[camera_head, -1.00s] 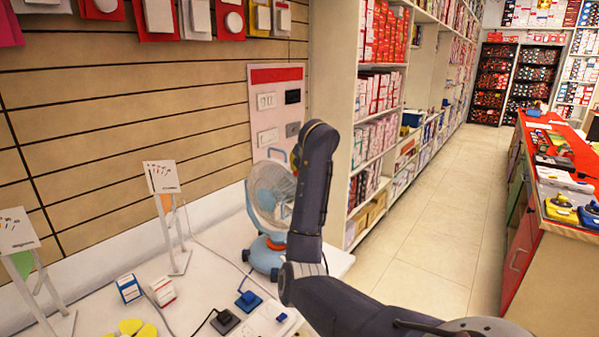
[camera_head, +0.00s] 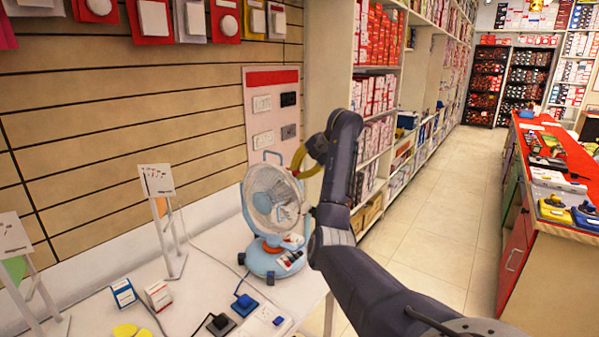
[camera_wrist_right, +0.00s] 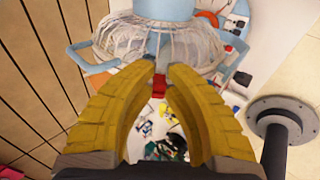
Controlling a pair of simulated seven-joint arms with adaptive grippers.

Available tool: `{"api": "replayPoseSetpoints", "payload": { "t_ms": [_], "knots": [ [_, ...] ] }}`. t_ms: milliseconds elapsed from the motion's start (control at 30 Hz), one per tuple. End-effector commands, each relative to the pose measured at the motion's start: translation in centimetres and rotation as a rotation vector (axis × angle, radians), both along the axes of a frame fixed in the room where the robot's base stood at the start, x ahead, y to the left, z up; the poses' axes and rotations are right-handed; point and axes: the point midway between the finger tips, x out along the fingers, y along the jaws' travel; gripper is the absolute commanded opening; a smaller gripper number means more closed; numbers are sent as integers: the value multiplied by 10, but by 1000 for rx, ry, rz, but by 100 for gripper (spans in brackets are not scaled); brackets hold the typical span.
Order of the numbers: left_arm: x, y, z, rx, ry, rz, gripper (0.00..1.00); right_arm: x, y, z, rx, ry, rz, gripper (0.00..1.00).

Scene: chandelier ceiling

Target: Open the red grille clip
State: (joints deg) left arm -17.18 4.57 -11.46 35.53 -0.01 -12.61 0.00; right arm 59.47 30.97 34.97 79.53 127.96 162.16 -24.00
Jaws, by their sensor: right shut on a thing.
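The light-blue table fan (camera_head: 272,196) with its round wire grille stands upright on the white table. In the right wrist view its grille (camera_wrist_right: 115,38) lies just beyond my fingers. The red grille clip (camera_wrist_right: 159,88) shows between my fingertips at the near edge of the grille. My right gripper (camera_wrist_right: 161,70) has yellow fingers and is shut on the clip at its tips. My left gripper is not in view.
Two small boxes (camera_head: 123,293) (camera_head: 159,296) and sign stands (camera_head: 160,210) are on the white table left of the fan. Plugs and a socket strip (camera_head: 262,322) lie in front. A slatted wall is behind; stocked shelves (camera_head: 376,95) stand to the right.

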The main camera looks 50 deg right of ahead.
Motion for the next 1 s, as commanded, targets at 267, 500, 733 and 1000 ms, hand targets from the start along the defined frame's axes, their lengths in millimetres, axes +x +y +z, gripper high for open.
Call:
{"api": "replayPoseSetpoints", "payload": {
  "t_ms": [267,500,733,1000],
  "knots": [
    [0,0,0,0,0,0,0,1,1,-1,5,2,5,0],
    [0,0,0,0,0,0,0,1,1,-1,5,2,5,24],
    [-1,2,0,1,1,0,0,0,0,0,4,1,3,24],
    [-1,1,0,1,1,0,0,-8,-4,9,-1,-1,-2,24]
  ]
}}
